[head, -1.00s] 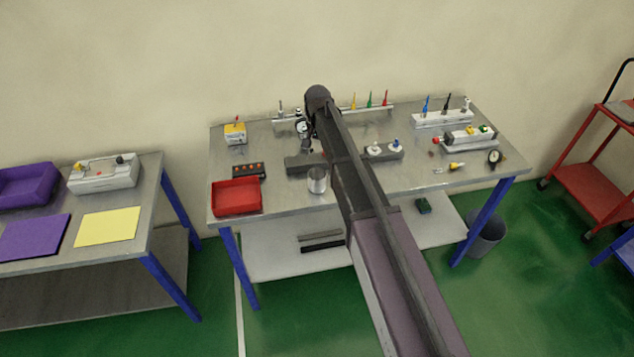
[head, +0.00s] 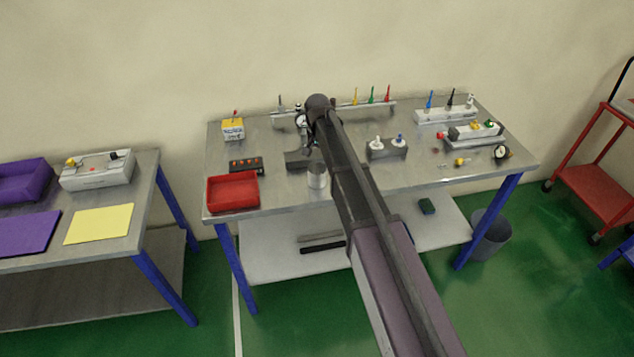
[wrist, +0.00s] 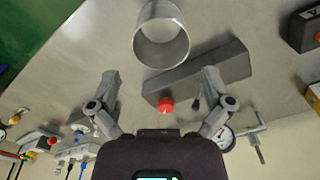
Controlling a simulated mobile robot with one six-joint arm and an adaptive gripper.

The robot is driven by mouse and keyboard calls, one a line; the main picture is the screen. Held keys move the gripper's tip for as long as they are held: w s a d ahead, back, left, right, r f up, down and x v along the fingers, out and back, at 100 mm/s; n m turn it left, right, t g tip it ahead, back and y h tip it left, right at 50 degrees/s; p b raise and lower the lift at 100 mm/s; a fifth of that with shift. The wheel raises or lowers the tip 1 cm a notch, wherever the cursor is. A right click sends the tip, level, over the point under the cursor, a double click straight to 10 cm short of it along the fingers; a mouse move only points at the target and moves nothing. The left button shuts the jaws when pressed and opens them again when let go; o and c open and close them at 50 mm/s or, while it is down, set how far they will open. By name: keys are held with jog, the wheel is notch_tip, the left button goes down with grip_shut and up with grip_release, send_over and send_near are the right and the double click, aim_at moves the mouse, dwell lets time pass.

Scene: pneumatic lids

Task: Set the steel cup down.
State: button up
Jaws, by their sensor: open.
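The steel cup (head: 317,178) stands on the grey metal bench (head: 280,196) near its front edge, just left of my arm. In the wrist view the cup (wrist: 162,38) shows at the top centre, with its round open rim visible. My gripper (wrist: 160,80) is open and empty. Its two fingers are spread wide, and the cup is beyond the fingertips, apart from both. In the head view my arm partly hides the gripper.
A dark grey block (wrist: 196,76) with a red knob (wrist: 165,104) lies close to the cup. A red tray (head: 233,192) is to the left. A dial gauge (wrist: 223,137) is near the right finger. Bare bench lies between tray and cup.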

aim_at(317, 164)
jog(key=shift+f+b, duration=0.7)
jog(key=shift+f, duration=0.35)
jog(key=shift+f, duration=0.1)
jog(key=shift+f+b, duration=2.5)
jog(key=shift+b, duration=0.1)
jog(key=c, duration=0.9)
jog(key=shift+r, duration=0.2)
notch_tip(317, 164, up, 3)
jog(key=p, duration=0.3)
jog(key=shift+r+p, duration=0.2)
jog(key=shift+p, duration=0.15)
jog(key=s+d, duration=0.1)
jog(key=s, duration=0.4)
jog(key=s+d+r+p, duration=0.1)
jog(key=s+d, duration=0.1)
jog(key=s, duration=0.3)
jog(key=s+d, duration=0.1)
jog(key=s, duration=0.4)
jog(key=shift+s+d+r, duration=0.15)
jog(key=shift+d, duration=0.05)
